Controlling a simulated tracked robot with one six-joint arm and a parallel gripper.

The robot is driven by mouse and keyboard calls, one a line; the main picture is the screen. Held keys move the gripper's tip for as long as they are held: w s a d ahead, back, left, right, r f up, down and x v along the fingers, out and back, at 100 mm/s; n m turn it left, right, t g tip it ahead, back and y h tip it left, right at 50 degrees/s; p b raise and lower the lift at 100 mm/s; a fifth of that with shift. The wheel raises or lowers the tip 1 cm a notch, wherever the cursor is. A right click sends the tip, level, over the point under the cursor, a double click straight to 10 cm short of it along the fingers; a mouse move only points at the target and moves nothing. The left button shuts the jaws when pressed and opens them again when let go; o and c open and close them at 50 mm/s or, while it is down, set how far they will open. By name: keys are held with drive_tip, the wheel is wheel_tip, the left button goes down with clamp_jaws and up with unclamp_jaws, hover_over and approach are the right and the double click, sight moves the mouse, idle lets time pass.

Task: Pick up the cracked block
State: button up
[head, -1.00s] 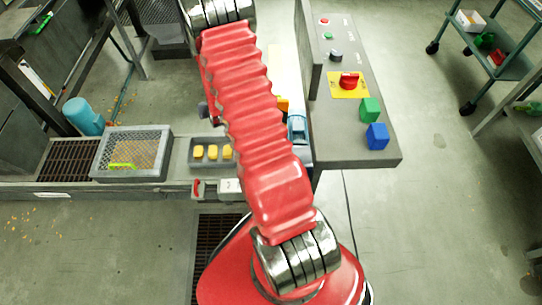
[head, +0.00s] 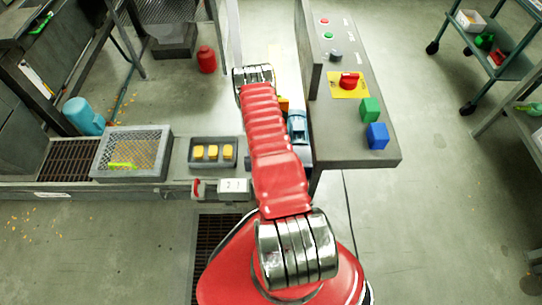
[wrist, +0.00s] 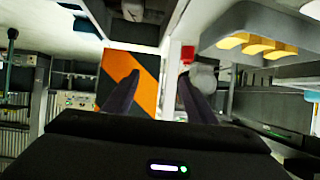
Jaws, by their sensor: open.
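No block in view shows a clear crack, so I cannot tell which one is cracked. Three yellow blocks (head: 213,152) sit in a row in a small grey tray (head: 192,165) left of my arm. Yellow blocks also show at the upper right of the wrist view (wrist: 262,46). A green block (head: 370,110) and a blue block (head: 377,136) rest on the grey control panel. My gripper (wrist: 158,78) is open with nothing between its fingers, and a striped orange and black surface lies beyond them. In the head view my arm hides the gripper.
The control panel (head: 350,145) stands right of my arm, with a red knob (head: 349,80). A mesh-covered box (head: 130,153) is left of the tray. A red container (head: 206,59) stands farther back. A cart (head: 500,60) is at the upper right, with open floor before it.

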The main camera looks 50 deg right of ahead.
drive_tip(key=s+a+f+m+h, duration=0.1)
drive_tip(key=s+a+f, duration=0.1)
drive_tip(key=s+f, duration=0.5)
drive_tip(key=s, duration=0.3)
drive_tip(key=shift+a+h, duration=0.25)
drive_tip(key=shift+h, duration=0.05)
drive_tip(key=shift+w+d, duration=0.1)
